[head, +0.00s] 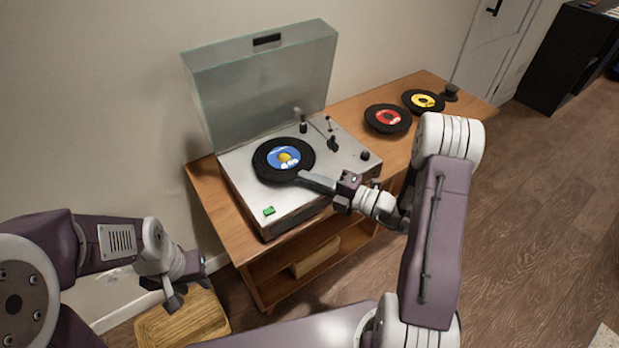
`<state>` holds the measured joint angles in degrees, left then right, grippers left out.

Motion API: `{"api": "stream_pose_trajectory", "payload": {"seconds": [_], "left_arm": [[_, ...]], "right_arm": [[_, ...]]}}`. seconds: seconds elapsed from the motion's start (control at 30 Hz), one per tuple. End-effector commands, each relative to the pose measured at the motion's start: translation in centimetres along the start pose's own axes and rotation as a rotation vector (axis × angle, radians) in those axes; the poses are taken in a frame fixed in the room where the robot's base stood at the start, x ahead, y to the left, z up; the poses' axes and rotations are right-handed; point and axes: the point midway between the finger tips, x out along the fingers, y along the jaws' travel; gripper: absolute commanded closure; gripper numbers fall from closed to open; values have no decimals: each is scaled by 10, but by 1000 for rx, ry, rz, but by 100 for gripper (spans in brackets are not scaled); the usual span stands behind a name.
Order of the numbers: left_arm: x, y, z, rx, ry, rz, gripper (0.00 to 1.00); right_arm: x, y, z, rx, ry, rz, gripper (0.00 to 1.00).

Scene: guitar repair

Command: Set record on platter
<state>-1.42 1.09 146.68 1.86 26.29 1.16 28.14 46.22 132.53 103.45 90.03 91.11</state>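A black record with a blue label (270,171) is over the platter of the turntable (330,170). It looks flat and covers the platter. I cannot tell if it rests fully on it or sits slightly above. My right gripper (303,177) reaches in from the right, and its fingers look closed together on the record's near right rim. My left gripper (174,298) hangs low at the left, away from the turntable, above a wooden stool. Its fingers are too unclear to tell if open. The turntable's clear lid (262,85) stands open behind.
A red-label record (388,118) and a yellow-label record (423,101) lie on the wooden cabinet (450,88) to the right. A small black object (451,92) stands beside them. The tonearm (325,133) is right of the platter. A wooden stool (185,325) stands at the lower left.

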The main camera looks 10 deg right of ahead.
Motion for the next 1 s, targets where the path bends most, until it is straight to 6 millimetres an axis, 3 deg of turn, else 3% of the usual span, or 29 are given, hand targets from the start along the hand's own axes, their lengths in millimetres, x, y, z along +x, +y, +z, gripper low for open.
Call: {"api": "stream_pose_trajectory", "payload": {"seconds": [0.27,0.33,0.63,1.0], "left_arm": [[4,0,0,0,0,0,64],[3,0,0,0,0,0,64],[3,0,0,0,0,0,64],[-7,0,-1,0,0,0,64]], "right_arm": [[0,-6,0,0,0,0,100],[0,-6,0,0,0,1,89],[-1,-6,0,0,0,0,89],[-35,-4,1,2,-4,0,89]]}}
